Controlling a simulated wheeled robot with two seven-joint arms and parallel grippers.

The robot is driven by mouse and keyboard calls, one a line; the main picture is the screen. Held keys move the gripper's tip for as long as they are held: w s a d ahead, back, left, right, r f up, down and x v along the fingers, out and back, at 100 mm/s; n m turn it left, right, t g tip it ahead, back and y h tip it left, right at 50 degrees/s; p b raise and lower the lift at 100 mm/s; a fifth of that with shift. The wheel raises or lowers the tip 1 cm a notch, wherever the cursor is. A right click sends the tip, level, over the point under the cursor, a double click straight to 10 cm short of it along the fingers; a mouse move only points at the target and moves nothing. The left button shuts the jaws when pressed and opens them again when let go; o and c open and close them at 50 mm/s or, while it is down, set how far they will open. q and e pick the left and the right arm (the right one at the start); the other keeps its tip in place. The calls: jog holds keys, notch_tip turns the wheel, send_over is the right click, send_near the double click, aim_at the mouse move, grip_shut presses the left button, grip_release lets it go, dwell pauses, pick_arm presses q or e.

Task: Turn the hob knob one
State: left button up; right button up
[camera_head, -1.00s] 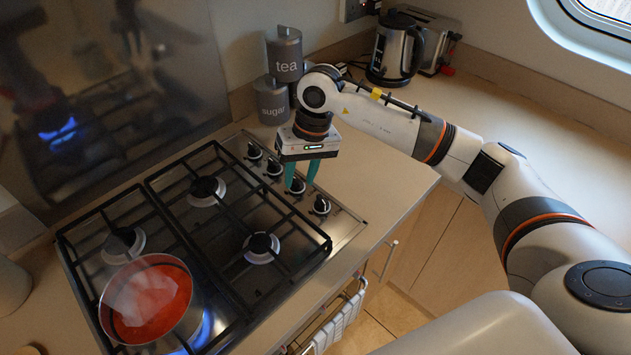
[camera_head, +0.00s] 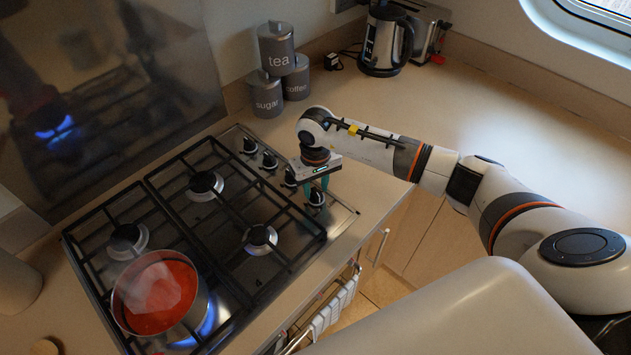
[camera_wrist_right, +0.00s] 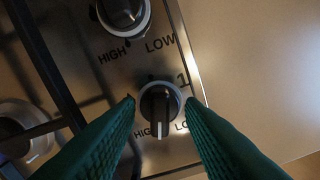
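The hob knob one (camera_wrist_right: 160,108) is a dark round knob with a pale ring, nearest the hob's front end of the knob row. A "1" is printed beside it, with HIGH and LOW lettering below. In the head view the knob (camera_head: 316,198) is partly behind my right gripper (camera_head: 318,184). In the right wrist view, the green fingertips of my right gripper (camera_wrist_right: 160,102) are spread on either side of the knob, with a gap showing on both sides. The knob's pointer bar points down in that view. My left gripper is not in view.
A neighbouring knob (camera_wrist_right: 123,12) sits close by. A pan of red sauce (camera_head: 160,292) stands over a blue flame on the hob (camera_head: 222,220). Tea, coffee and sugar canisters (camera_head: 276,50) and a kettle (camera_head: 386,40) stand behind. The worktop to the right is clear.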

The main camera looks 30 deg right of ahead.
jog(key=shift+f, duration=0.3)
